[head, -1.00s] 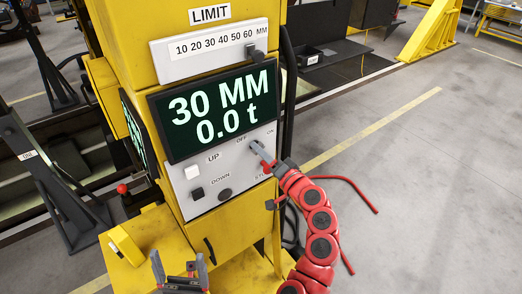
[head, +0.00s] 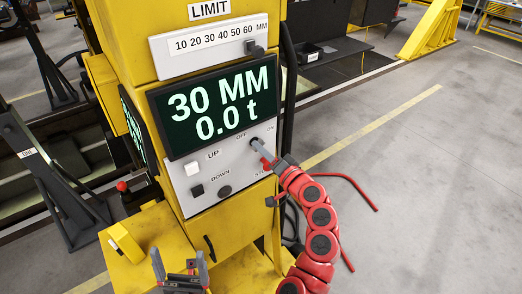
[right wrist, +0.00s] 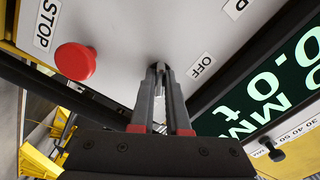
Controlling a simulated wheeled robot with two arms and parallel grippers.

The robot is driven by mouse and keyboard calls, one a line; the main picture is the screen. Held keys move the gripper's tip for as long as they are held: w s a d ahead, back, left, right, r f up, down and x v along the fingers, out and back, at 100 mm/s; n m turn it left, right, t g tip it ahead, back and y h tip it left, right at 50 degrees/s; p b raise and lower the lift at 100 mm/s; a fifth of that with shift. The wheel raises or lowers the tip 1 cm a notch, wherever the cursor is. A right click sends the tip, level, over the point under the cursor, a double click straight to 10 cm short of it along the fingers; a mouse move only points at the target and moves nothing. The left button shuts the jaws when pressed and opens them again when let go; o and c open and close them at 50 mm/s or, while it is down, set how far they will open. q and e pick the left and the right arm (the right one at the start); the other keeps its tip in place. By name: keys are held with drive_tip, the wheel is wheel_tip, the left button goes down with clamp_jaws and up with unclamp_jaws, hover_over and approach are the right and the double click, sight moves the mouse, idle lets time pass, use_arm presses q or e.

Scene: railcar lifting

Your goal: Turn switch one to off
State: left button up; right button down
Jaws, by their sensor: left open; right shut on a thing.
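The switch (head: 254,141) is on the grey control panel (head: 222,170), between the OFF label (head: 241,135) and the ON label (head: 270,128). My right gripper (head: 257,146) is shut on its knob, which the fingers mostly hide. In the right wrist view, the fingertips (right wrist: 160,70) close on the small dark knob beside the OFF label (right wrist: 201,66). I cannot tell which way the knob points. My left gripper (head: 181,268) is open and empty, low in the head view, apart from the panel.
A red STOP button (right wrist: 75,62) sits close to my right fingers. A white UP button (head: 193,169), a black button (head: 197,191) and a dark round knob (head: 224,191) are on the panel. The display (head: 215,105) reads 30 MM and 0.0 t. Open floor lies right.

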drive_tip(key=shift+w+d+f+n+b, duration=0.1)
drive_tip(key=shift+n+b, duration=2.9)
drive_tip(key=shift+b, duration=3.15)
drive_tip(key=shift+f+n+b, duration=0.1)
drive_tip(key=shift+n+b, duration=2.9)
drive_tip(key=shift+b, duration=3.15)
drive_tip(key=c, duration=0.9)
unclamp_jaws()
drive_tip(key=shift+r, duration=0.1)
